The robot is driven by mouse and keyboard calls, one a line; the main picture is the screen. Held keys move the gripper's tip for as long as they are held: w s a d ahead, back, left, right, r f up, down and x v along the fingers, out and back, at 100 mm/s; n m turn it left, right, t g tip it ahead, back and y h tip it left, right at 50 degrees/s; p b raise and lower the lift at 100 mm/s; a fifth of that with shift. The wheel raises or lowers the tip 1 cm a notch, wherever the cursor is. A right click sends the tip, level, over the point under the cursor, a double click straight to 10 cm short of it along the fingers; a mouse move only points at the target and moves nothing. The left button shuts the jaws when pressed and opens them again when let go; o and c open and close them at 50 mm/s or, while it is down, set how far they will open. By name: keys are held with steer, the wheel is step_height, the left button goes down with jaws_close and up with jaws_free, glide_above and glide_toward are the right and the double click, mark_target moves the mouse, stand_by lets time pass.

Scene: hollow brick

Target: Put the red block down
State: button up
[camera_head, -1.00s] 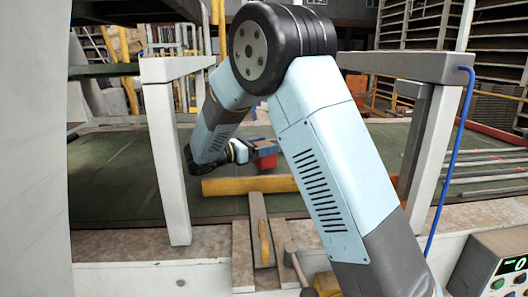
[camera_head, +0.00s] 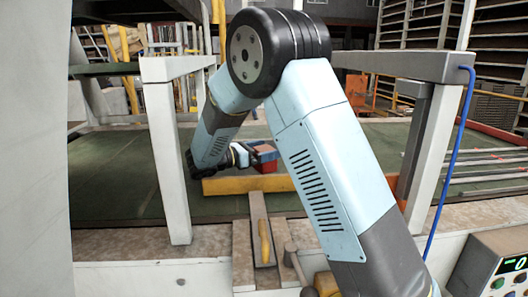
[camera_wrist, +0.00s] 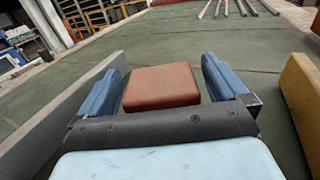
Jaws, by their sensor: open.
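The red block (camera_wrist: 160,87) lies between the two blue fingers of my gripper (camera_wrist: 166,88) in the wrist view. The jaws are open, with a narrow gap on the right of the block; on the left I cannot tell whether finger and block touch. In the head view the red block (camera_head: 266,164) shows by my gripper (camera_head: 262,153), just behind the yellow beam. The block's underside is hidden, so I cannot tell whether it rests on the green surface.
The yellow beam (camera_head: 240,186) lies on the green table (camera_head: 110,185); it also shows at the right of the wrist view (camera_wrist: 302,95). A grey slab (camera_wrist: 65,115) stands on the left there. White posts (camera_head: 168,165) flank the arm.

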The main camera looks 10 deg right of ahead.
steer(key=shift+v, duration=3.85)
